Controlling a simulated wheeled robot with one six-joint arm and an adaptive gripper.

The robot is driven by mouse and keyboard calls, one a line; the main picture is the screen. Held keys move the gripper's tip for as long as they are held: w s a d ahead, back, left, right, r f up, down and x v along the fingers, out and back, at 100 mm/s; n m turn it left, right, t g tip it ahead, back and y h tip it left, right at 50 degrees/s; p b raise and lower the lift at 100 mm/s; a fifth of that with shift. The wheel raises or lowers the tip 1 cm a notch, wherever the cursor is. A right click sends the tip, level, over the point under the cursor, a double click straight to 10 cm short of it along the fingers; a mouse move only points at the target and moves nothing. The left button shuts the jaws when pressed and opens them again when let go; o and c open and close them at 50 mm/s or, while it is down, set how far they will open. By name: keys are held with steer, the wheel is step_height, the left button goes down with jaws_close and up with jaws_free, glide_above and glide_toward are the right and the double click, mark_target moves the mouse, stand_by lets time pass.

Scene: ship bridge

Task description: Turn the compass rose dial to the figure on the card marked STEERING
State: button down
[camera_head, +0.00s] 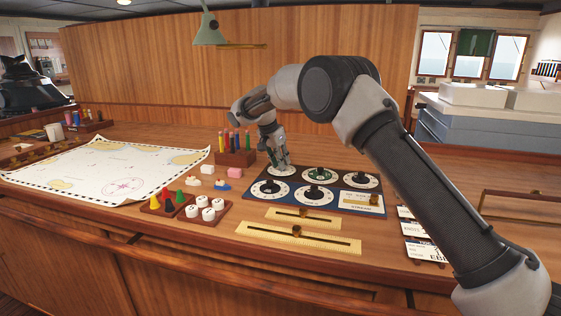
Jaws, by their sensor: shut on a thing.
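A dark panel (340,191) with several white-faced round dials lies on the wooden desk. My gripper (280,165) points down over the back-left dial (271,172) and is shut on its knob. The fingers hide the knob and part of the dial face, so I cannot tell its pointer or figures. Whether this is the compass rose dial is too small to tell. Several white printed cards (424,254) lie in a column right of the panel. Their writing is too small to read, and I cannot tell which is marked STEERING.
A small tray of white pieces (206,209), coloured cones (168,200), a pen holder (236,158) and a large chart (100,168) are to the left. A brass rail (520,200) stands at the right.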

steer(key=shift+m, duration=0.5)
steer(key=c, duration=1.3)
jaws_free()
steer(key=v, duration=1.2)
steer(key=shift+w+a, duration=0.2)
steer(key=shift+h, duration=0.3)
